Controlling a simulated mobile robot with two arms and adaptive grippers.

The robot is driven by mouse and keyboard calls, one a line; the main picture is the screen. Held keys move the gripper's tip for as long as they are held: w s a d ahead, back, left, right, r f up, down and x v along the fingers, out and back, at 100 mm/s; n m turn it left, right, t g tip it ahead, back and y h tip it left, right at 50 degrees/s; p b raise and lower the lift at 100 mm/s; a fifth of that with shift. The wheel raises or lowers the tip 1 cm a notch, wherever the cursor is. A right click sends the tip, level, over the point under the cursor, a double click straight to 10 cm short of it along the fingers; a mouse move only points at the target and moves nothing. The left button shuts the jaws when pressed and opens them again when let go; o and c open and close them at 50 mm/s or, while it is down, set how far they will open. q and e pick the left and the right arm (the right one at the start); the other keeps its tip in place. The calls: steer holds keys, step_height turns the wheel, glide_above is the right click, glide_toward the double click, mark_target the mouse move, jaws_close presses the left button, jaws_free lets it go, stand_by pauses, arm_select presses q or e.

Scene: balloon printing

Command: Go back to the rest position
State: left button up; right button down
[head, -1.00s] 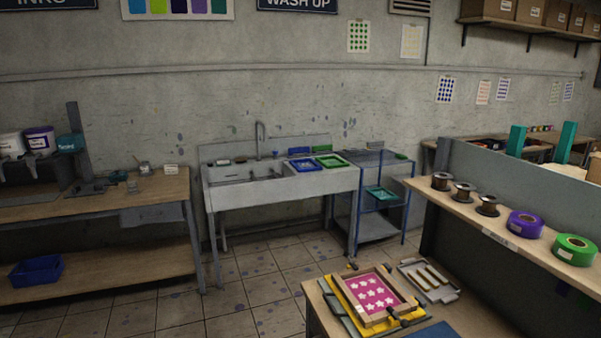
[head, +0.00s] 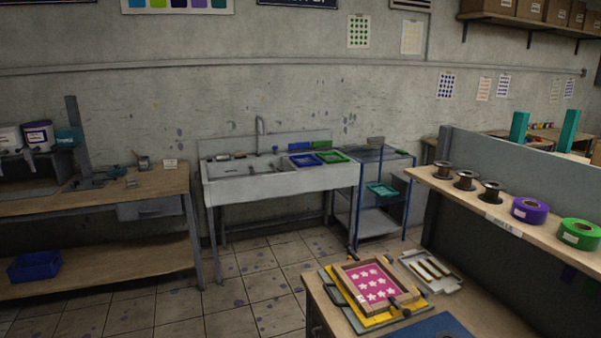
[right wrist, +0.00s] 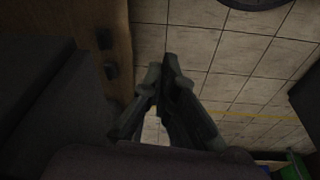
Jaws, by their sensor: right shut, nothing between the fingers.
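My right gripper (right wrist: 162,75) shows in the right wrist view with its two fingers together and nothing between them. It hangs over the tiled floor (right wrist: 215,75), apart from any object. My left gripper is in neither current view. Neither arm shows in the head view.
A workbench (head: 470,310) at lower right holds a wooden screen frame (head: 347,276) with a pink printed panel. A sink (head: 280,180), a blue rack (head: 378,215) and a left bench (head: 120,195) stand near the wall. Open tiled floor (head: 255,275) lies between. A brown panel (right wrist: 85,45) is left of my right gripper.

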arm_select(q)
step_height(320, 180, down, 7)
steer(key=b, duration=0.6)
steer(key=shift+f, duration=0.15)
arm_select(e)
steer(key=s+d+f, duration=0.1)
steer(key=s+f, duration=0.8)
steer(key=f, duration=0.5)
steer(key=s+d+f+g, duration=0.1)
steer(key=s+d+f, duration=0.1)
steer(key=s+f, duration=0.7)
step_height(320, 180, down, 7)
steer(key=shift+s+d+r+g, duration=0.2)
steer(key=shift+s+g, duration=0.1)
steer(key=shift+s, duration=0.1)
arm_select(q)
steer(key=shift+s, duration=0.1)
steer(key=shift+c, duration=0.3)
